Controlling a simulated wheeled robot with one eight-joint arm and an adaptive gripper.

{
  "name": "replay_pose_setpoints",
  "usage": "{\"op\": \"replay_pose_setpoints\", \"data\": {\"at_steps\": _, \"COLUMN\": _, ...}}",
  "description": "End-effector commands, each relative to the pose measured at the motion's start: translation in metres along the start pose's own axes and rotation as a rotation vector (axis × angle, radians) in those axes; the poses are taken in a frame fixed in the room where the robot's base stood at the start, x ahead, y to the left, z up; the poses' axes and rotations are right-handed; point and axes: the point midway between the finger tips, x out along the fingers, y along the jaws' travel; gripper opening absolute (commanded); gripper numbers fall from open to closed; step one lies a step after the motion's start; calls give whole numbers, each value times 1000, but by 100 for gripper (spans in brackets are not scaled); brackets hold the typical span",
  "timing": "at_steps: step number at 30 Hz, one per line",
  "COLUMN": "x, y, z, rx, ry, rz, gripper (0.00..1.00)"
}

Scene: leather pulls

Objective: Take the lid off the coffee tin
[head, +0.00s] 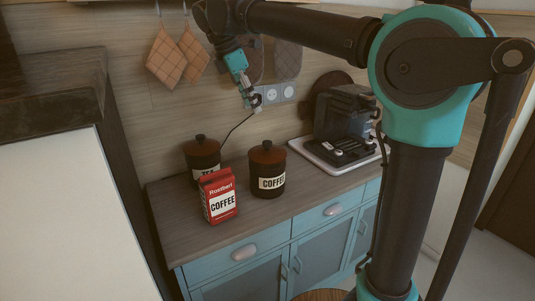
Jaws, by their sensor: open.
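The coffee tin (269,183) is a dark cylinder with a COFFEE label, standing upright on the counter. Its brown lid (267,152) with a small dark knob sits on top of it. My gripper (256,104) is open and empty. It appears above the tin's lid in the head view, pointing down, apart from it. The exact distance between them cannot be told from this view.
A dark TEA tin (202,156) and a red coffee packet (218,196) stand left of the coffee tin. A coffee machine (346,125) on a white tray (312,154) stands to the right. Oven mitts (166,57) hang on the wall.

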Motion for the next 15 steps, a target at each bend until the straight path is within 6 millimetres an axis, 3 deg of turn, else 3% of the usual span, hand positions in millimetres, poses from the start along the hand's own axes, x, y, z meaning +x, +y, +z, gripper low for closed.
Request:
{"op": "replay_pose_setpoints", "data": {"at_steps": 2, "x": -11, "y": 1, "z": -4, "rx": -47, "ry": -11, "rz": 0, "gripper": 50}}
{"op": "replay_pose_setpoints", "data": {"at_steps": 5, "x": -7, "y": 2, "z": -5, "rx": -68, "ry": -16, "rz": -2, "gripper": 50}}
{"op": "replay_pose_setpoints", "data": {"at_steps": 15, "x": 59, "y": 1, "z": -3, "rx": -65, "ry": -16, "rz": -3, "gripper": 50}}
